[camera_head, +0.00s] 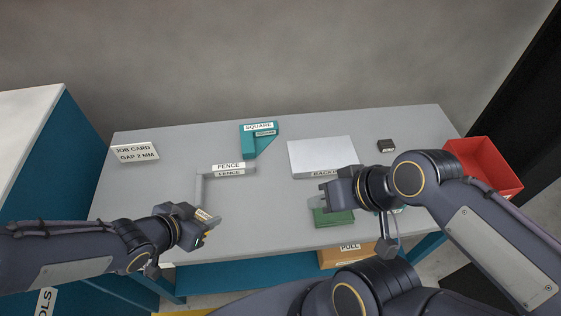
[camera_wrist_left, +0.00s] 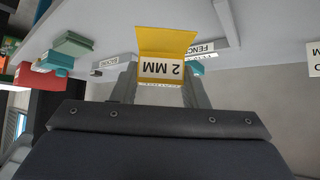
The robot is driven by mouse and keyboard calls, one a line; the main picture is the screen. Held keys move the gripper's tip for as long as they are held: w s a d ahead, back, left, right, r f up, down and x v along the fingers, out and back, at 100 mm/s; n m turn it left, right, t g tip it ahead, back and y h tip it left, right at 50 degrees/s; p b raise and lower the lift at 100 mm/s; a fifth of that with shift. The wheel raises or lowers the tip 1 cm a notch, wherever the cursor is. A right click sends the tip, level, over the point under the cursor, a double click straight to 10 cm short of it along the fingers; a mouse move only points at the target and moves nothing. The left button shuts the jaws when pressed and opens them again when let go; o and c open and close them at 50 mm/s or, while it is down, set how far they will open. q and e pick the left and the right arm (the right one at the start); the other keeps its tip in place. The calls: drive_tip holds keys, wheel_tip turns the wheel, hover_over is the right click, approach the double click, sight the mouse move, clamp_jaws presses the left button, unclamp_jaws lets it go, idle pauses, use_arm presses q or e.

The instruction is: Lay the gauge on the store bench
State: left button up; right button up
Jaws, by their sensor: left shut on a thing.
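The gauge is a yellow piece with a white "2 MM" label; in the left wrist view the gauge (camera_wrist_left: 165,42) sits between the fingers of my left gripper (camera_wrist_left: 160,85). In the head view my left gripper (camera_head: 207,222) is shut on it over the front left of the grey table, and only a small part of the gauge shows. No bench is marked as store; a separate bench (camera_head: 35,115) with a pale top and blue side stands at the far left. My right gripper (camera_head: 322,190) is by a green block (camera_head: 334,219); its jaw opening is unclear.
The grey table (camera_head: 245,225) carries a fence (camera_head: 228,168), a teal square (camera_head: 258,140), a pale backing panel (camera_head: 322,155), a small dark block (camera_head: 385,146) and a job card (camera_head: 136,152). A red bin (camera_head: 482,165) is at right. The left bench's visible top is clear.

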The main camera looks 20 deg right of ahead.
use_arm(q)
drive_tip(key=shift+s+d+r+m+g+h, duration=0.15)
drive_tip(key=shift+s+d+r+m, duration=0.15)
drive_tip(key=shift+r, duration=0.15)
drive_tip(key=shift+s+d+r+m+g+h, duration=0.15)
drive_tip(key=shift+s+d+r+m, duration=0.15)
drive_tip(key=shift+r, duration=0.1)
drive_tip(key=shift+d+f, duration=0.1)
drive_tip(key=shift+d, duration=0.15)
drive_tip(key=d+b+x, duration=0.1)
drive_tip(key=x, duration=0.4)
drive_tip(key=r+b+x, duration=0.1)
drive_tip(key=b+x, duration=0.1)
drive_tip(key=x, duration=0.3)
drive_tip(key=d+r+b+x, duration=0.1)
drive_tip(key=x, duration=0.4)
drive_tip(key=shift+s+d+f, duration=0.15)
drive_tip(key=shift+s+d, duration=0.15)
drive_tip(key=shift+d, duration=0.15)
drive_tip(key=shift+d+f, duration=0.1)
drive_tip(key=shift+f, duration=0.05)
drive_tip(key=shift+w+d+f+b, duration=0.1)
drive_tip(key=shift+f+b, duration=0.2)
drive_tip(key=shift+f, duration=0.6)
drive_tip(key=shift+w+d+f+b, duration=0.1)
drive_tip(key=shift+f+b, duration=0.15)
drive_tip(key=shift+f, duration=0.6)
